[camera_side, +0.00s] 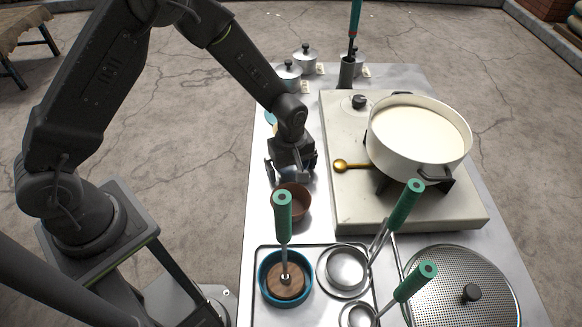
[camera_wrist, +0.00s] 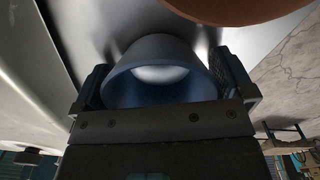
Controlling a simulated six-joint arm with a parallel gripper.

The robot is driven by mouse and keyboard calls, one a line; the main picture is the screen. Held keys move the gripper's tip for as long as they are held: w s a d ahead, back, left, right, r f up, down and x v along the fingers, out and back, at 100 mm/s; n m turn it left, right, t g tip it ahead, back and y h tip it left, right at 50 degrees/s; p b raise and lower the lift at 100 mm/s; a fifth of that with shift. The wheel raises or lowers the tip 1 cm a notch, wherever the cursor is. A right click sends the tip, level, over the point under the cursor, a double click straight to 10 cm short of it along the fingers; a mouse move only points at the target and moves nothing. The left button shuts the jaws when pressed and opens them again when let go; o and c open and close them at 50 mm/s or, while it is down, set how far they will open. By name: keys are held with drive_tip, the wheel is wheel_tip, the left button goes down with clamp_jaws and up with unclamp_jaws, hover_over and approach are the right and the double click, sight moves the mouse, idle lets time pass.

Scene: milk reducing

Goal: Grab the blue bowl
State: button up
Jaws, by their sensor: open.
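A small blue bowl (camera_wrist: 152,50) shows in the wrist view between the two fingers of my gripper (camera_wrist: 165,82). One finger stands to its left and one to its right. My gripper is open around the bowl, and I cannot tell whether either finger touches it. In the side view my gripper (camera_side: 290,172) is low over the steel table, left of the stove, and mostly hides this bowl. Another blue bowl (camera_side: 263,284), holding a round wooden piece with a green-handled tool, sits on the tray in front.
A brown bowl (camera_side: 300,206) stands just in front of my gripper and shows at the top of the wrist view (camera_wrist: 240,8). The stove (camera_side: 350,205) with a white pot (camera_side: 400,160) and gold spoon (camera_side: 352,165) is to the right. Ladles and a strainer lid lie in front.

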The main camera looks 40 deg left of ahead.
drive_tip(key=shift+c, duration=0.3)
drive_tip(key=c, duration=0.6)
drive_tip(key=shift+r, duration=0.1)
